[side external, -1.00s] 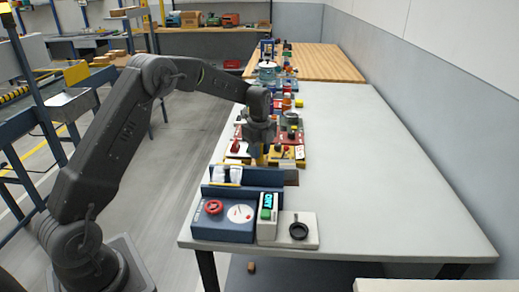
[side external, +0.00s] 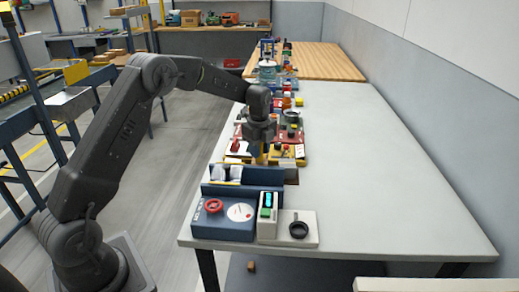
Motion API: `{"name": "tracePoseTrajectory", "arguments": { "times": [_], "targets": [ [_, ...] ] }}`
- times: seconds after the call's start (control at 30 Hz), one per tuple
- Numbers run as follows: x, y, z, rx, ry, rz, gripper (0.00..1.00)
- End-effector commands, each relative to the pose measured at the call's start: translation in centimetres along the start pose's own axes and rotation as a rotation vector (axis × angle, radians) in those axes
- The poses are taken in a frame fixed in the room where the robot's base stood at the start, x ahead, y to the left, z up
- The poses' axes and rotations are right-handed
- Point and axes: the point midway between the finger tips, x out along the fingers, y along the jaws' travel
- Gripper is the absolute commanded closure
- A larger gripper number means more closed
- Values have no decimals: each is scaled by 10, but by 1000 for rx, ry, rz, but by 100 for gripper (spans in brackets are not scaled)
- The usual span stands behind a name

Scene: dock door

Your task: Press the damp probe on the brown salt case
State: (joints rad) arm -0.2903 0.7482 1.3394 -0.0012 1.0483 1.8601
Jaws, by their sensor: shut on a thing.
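My gripper (side external: 261,150) points down over the near end of the row of items on the grey table (side external: 370,190). It is shut on a small yellowish thing, apparently the damp probe (side external: 262,159), mostly hidden by the fingers. A dark brown block, possibly the brown salt case (side external: 291,176), lies just below and right of the gripper, at the right end of a blue tray (side external: 245,178). I cannot tell whether the probe touches it.
A blue box (side external: 222,230) with a red knob and a white dial stands at the near left corner. Beside it are a white unit with a lit cyan display (side external: 268,200) and a plate with a black ring (side external: 299,229). The table's right side is clear.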

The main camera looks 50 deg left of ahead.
Motion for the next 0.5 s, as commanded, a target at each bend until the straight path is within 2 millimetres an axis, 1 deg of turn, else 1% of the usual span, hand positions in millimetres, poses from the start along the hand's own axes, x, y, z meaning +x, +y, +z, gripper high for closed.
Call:
{"name": "tracePoseTrajectory", "arguments": {
  "times": [0.07, 0.17, 0.5],
  "targets": [
    [2, 1, 0, 0, 0, 4, 93],
    [-3, 0, 0, 0, 0, 2, 93],
    [-30, 0, 0, 0, 0, 0, 93]
  ]
}}
